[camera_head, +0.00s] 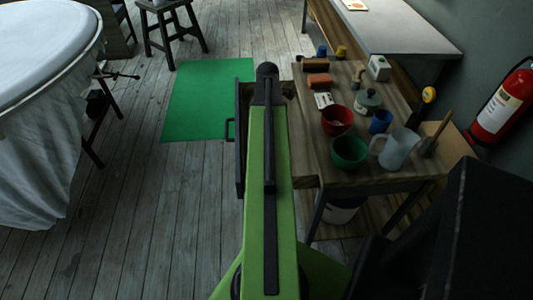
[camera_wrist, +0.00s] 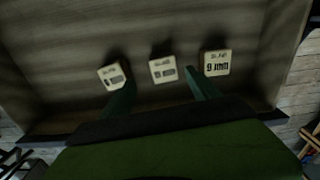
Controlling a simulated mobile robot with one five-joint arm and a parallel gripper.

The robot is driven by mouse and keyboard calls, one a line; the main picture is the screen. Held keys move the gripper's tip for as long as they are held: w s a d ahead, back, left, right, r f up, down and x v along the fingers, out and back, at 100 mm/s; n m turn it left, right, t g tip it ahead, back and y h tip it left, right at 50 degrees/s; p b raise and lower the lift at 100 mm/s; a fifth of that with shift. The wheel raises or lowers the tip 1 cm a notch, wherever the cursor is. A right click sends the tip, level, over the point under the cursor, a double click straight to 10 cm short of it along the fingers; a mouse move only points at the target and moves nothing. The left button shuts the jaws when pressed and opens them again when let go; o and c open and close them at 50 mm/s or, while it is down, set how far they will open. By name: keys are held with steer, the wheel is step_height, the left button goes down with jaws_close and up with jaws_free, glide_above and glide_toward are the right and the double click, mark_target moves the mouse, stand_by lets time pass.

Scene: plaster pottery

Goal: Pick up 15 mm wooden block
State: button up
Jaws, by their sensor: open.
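Three small pale wooden blocks lie in a row in the wrist view: a left one (camera_wrist: 112,75), a middle one (camera_wrist: 163,69) and a right one (camera_wrist: 217,62). Each has dark printing on it. The right one seems to show a single digit and "mm"; the other labels are too blurred to read, so I cannot tell which is the 15 mm block. My gripper (camera_wrist: 160,79) is open and empty, its two green fingers apart. The middle block appears between and just beyond the fingertips. The blocks are hidden from the head view by my arm.
The blocks lie in a shallow wooden drawer (camera_wrist: 60,45) with raised sides. In the head view its handled front (camera_head: 239,140) juts left of the workbench (camera_head: 310,150). A red bowl (camera_head: 337,119), green bowl (camera_head: 349,150) and pale mug (camera_head: 396,147) stand on the bench.

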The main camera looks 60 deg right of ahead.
steer(key=f+b, duration=0.4)
steer(key=f, duration=0.1)
steer(key=a+f+b, duration=0.1)
steer(key=f+b, duration=0.1)
steer(key=shift+f, duration=0.4)
steer(key=shift+r, duration=0.15)
steer(key=c, duration=1.4)
